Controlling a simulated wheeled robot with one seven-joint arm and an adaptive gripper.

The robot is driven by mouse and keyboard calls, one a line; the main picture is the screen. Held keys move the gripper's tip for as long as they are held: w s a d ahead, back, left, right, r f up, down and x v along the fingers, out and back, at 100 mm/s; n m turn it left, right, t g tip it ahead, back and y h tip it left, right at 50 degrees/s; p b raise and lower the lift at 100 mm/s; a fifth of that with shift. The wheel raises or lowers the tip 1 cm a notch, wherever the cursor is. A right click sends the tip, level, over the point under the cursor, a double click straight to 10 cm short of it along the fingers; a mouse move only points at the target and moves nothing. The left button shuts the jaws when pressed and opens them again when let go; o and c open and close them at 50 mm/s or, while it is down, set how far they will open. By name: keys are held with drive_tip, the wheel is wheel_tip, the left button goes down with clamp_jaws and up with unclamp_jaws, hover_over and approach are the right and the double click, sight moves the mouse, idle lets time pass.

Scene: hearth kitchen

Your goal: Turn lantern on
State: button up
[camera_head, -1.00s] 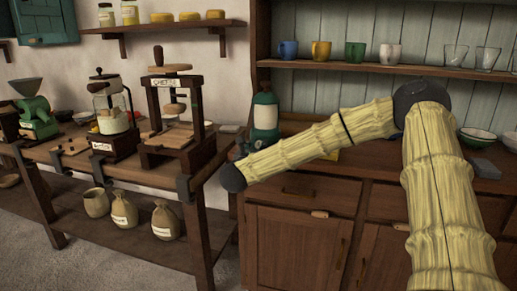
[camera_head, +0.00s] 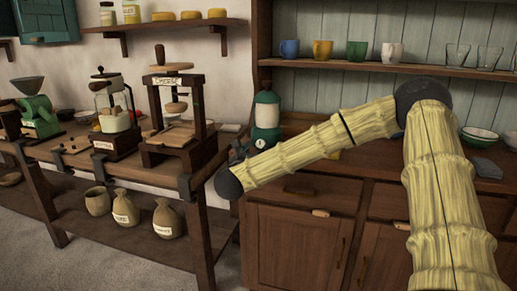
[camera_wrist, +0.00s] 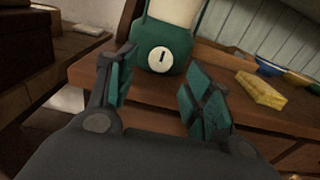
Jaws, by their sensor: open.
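The lantern (camera_head: 265,112) is green with a pale glass middle and stands upright on the wooden counter, left of centre in the head view. In the wrist view the lantern's green base (camera_wrist: 165,42) shows a round white dial (camera_wrist: 159,59) with a dark upright mark. My gripper (camera_wrist: 162,92) is open and empty, with its teal-padded fingers spread below and to either side of the dial, apart from it. The lantern's top is cut off in the wrist view.
A yellow sponge-like block (camera_wrist: 261,90) lies on the counter right of the lantern. A wooden cheese press (camera_head: 178,110) stands on the bench (camera_head: 75,158) to the left. Mugs and glasses line the shelf (camera_head: 390,68) above. Bowls (camera_head: 478,136) sit at the right.

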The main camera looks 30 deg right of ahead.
drive_tip(key=v, duration=0.7)
drive_tip(key=shift+s+a, duration=0.2)
drive_tip(key=shift+s, duration=0.05)
